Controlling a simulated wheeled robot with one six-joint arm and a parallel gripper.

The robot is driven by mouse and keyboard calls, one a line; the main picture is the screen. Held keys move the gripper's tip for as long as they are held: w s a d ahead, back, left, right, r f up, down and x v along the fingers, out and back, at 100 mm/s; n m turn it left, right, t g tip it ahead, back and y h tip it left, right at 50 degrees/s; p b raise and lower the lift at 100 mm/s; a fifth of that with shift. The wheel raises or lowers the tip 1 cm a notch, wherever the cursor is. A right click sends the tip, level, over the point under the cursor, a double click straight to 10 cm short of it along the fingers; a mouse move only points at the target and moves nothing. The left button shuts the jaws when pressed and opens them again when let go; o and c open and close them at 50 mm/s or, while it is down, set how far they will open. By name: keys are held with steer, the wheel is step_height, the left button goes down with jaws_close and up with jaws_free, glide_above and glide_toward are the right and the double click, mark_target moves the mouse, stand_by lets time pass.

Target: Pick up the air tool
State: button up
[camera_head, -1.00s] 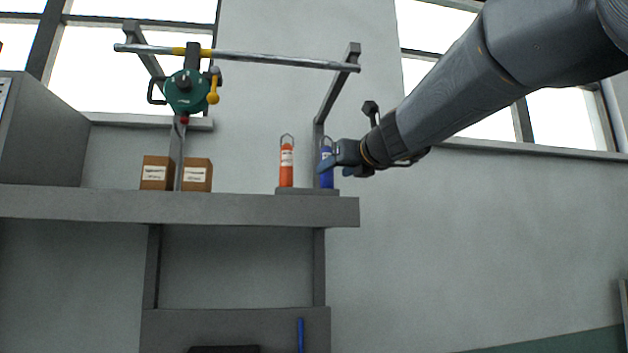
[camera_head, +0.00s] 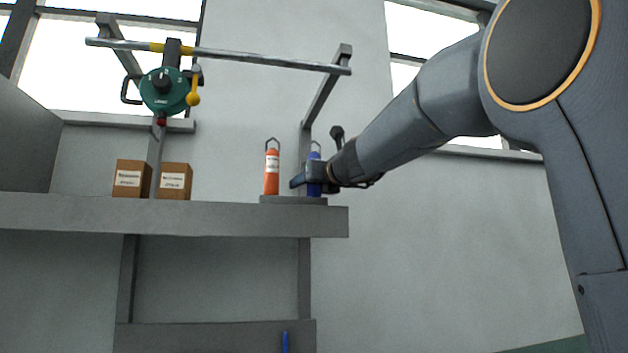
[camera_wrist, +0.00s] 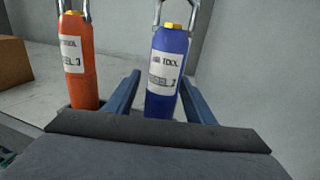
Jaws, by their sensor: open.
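The air tool (camera_wrist: 167,75) is a blue cylinder with a white label reading "TOOL", a yellow top and a metal loop. In the wrist view it stands upright between the two blue fingers of my gripper (camera_wrist: 165,95), with a gap visible on its right side. My gripper is open around it. In the head view the air tool (camera_head: 314,154) stands on a small base on the shelf, and my gripper (camera_head: 300,182) partly hides it.
An orange cylinder (camera_head: 272,172) with a similar loop stands just left of the blue one; it also shows in the wrist view (camera_wrist: 78,65). Two cardboard boxes (camera_head: 175,181) sit further left on the shelf (camera_head: 200,215). A green device (camera_head: 163,92) hangs from an overhead rail (camera_head: 260,60).

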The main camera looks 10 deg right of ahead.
steer(key=shift+w, duration=0.35)
steer(key=shift+c, duration=0.2)
jaws_close()
steer(key=shift+r, duration=0.1)
step_height(320, 180, up, 10)
steer(key=p, duration=0.5)
